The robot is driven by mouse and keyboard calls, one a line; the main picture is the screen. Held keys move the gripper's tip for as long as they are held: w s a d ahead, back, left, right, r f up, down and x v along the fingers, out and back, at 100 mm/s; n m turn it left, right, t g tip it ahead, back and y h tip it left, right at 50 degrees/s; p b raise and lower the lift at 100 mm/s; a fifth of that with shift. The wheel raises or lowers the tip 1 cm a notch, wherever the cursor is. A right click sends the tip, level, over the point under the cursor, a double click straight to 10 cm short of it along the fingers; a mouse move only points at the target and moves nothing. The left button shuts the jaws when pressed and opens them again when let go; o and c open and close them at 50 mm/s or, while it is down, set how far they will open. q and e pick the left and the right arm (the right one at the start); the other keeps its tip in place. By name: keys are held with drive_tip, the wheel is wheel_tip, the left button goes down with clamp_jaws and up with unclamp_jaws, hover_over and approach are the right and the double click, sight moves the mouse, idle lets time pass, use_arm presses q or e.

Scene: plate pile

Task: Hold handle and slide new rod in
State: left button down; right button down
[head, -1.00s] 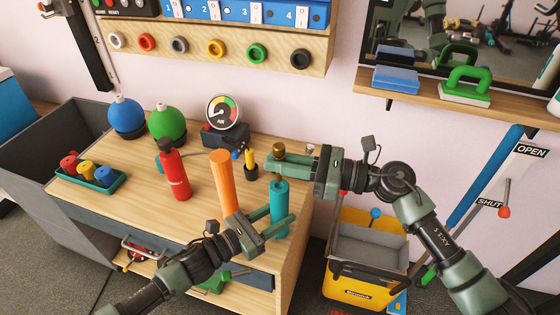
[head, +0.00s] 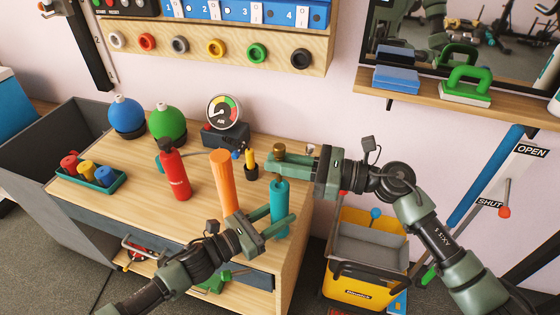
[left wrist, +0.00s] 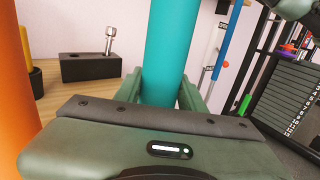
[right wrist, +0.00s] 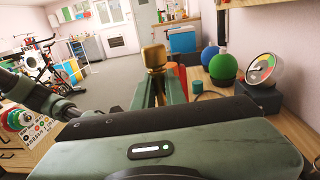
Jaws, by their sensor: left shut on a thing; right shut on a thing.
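The teal cylindrical handle (head: 280,201) stands upright at the bench's right front corner. It also fills the middle of the left wrist view (left wrist: 170,45). My left gripper (head: 279,224) is shut around its side. My right gripper (head: 281,157) is shut on a brass-coloured rod (head: 278,148), whose wide head shows above the fingers, also in the right wrist view (right wrist: 154,57). In the head view the right gripper is just above the handle's top.
An orange cylinder (head: 223,182) stands left of the handle, with a red bottle (head: 173,172) beyond it. A small black cup (head: 251,171) and a black block with a metal pin (left wrist: 90,67) are behind. A yellow bin (head: 360,287) is right of the bench (head: 130,185).

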sight(280, 183)
drive_tip(key=shift+f, duration=2.95)
drive_tip(key=c, duration=1.4)
unclamp_jaws()
drive_tip(key=shift+s+f, duration=0.1)
drive_tip(key=shift+f, duration=0.1)
use_arm(q)
drive_tip(key=shift+a, duration=0.1)
drive_tip(key=shift+f, duration=0.1)
use_arm(e)
drive_tip(key=v, duration=1.2)
drive_tip(key=shift+d+r, duration=0.1)
drive_tip(key=shift+r, duration=0.1)
